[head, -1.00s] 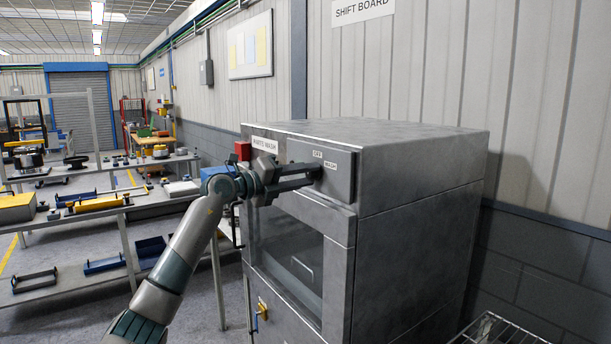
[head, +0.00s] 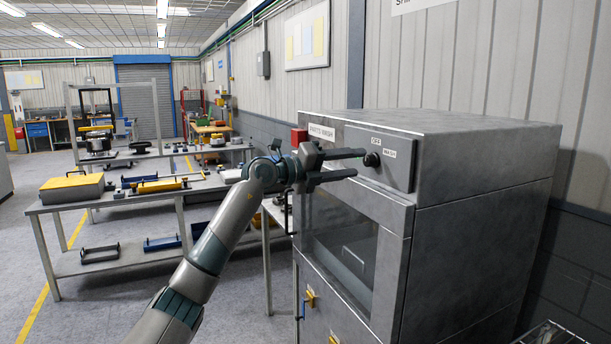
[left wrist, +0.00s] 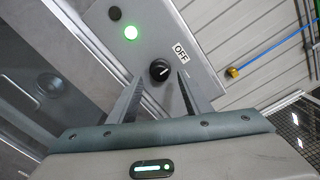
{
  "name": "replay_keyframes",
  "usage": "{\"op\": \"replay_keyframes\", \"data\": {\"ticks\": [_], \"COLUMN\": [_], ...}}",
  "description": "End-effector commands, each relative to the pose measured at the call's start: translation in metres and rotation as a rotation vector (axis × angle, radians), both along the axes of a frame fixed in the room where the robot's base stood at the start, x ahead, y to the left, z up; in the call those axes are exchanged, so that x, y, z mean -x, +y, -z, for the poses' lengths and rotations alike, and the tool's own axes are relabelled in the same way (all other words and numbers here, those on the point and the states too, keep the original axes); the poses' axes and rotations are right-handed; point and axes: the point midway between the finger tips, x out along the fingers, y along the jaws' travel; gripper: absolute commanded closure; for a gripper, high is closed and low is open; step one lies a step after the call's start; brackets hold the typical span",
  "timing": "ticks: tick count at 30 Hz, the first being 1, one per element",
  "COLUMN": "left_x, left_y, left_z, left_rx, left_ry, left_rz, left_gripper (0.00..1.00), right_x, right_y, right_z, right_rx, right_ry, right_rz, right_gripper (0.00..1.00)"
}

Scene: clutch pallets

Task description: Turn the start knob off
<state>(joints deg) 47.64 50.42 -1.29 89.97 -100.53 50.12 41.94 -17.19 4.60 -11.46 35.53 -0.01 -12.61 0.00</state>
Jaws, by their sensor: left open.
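The start knob (head: 372,159) is a small black dial on the control panel (head: 398,172) of the grey parts washer (head: 480,200), beside the OFF and WASH labels. In the left wrist view the knob (left wrist: 160,70) carries a pale pointer mark, and a green lamp (left wrist: 131,33) is lit near it. My left gripper (head: 360,164) is open, its two fingers pointing at the panel. In the wrist view the knob lies between the fingers, just beyond their tips; I cannot tell whether they touch it. My right gripper is not in view.
The washer's window door (head: 345,250) is below the panel, with a yellow handle (head: 310,298) lower down. A workbench (head: 120,195) with trays and parts stands to the left. The floor between has free room.

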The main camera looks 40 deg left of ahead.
Motion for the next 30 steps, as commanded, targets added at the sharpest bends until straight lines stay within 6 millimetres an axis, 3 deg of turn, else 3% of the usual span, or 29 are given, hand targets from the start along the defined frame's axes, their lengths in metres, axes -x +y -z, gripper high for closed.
{"op": "replay_keyframes", "data": {"ticks": [3,18,30], "left_x": [0.022,0.108,0.125], "left_y": [0.01,0.046,0.052], "left_z": [0.006,0.005,0.0], "left_rx": [-0.005,-0.001,0.0], "left_ry": [0.0,0.001,0.0], "left_rz": [-0.002,-0.002,-0.001], "left_gripper": [0.55,0.55,0.55], "right_x": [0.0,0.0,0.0], "right_y": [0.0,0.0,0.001], "right_z": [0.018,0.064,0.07], "right_rx": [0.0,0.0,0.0], "right_ry": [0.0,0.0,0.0], "right_rz": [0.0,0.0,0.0], "right_gripper": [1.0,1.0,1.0]}}
